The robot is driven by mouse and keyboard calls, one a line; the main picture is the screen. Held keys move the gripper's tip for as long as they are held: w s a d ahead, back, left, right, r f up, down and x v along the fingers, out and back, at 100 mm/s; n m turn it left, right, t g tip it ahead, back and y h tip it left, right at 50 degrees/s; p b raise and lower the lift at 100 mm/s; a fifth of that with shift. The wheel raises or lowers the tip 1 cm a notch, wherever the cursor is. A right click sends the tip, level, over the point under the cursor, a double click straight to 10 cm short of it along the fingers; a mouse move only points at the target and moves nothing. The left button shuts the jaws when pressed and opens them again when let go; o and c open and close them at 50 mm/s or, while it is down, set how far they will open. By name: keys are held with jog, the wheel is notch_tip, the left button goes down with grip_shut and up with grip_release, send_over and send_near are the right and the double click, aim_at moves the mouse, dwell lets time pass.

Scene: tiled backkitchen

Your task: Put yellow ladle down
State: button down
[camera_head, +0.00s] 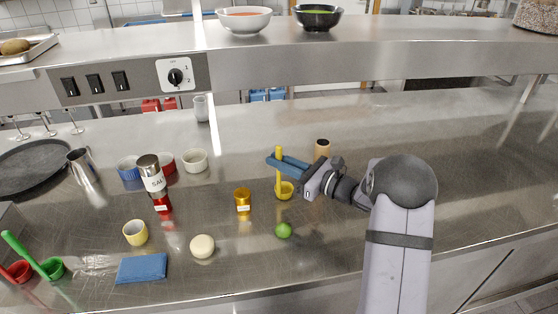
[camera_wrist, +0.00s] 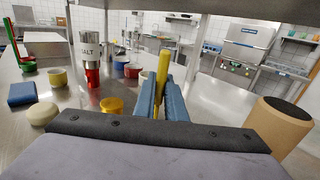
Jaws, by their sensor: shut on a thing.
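The yellow ladle (camera_head: 285,191) stands upright in the head view, its bowl low at or just above the steel counter (camera_head: 330,225); I cannot tell whether it touches. My gripper (camera_head: 279,163) is shut on its handle from the right. In the wrist view the handle (camera_wrist: 162,72) shows upright between the two blue fingers of my gripper (camera_wrist: 161,95). The ladle's bowl is hidden in the wrist view.
A green lime (camera_head: 283,230) lies in front of the ladle. An amber jar (camera_head: 242,200) stands to its left, and a brown cylinder (camera_head: 322,149) behind it to the right. A salt shaker (camera_head: 152,174) and several small bowls stand further left. The right counter is clear.

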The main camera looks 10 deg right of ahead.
jog(key=shift+f, duration=0.2)
jog(key=c, duration=1.8)
grip_release()
jog(key=shift+r, duration=0.1)
jog(key=shift+r, duration=0.2)
jog(key=shift+s+d+f, duration=0.15)
jog(key=shift+d, duration=0.1)
jog(key=b+v, duration=0.4)
jog(key=v, duration=0.7)
jog(key=shift+s+d, duration=0.1)
jog(key=shift+s, duration=0.1)
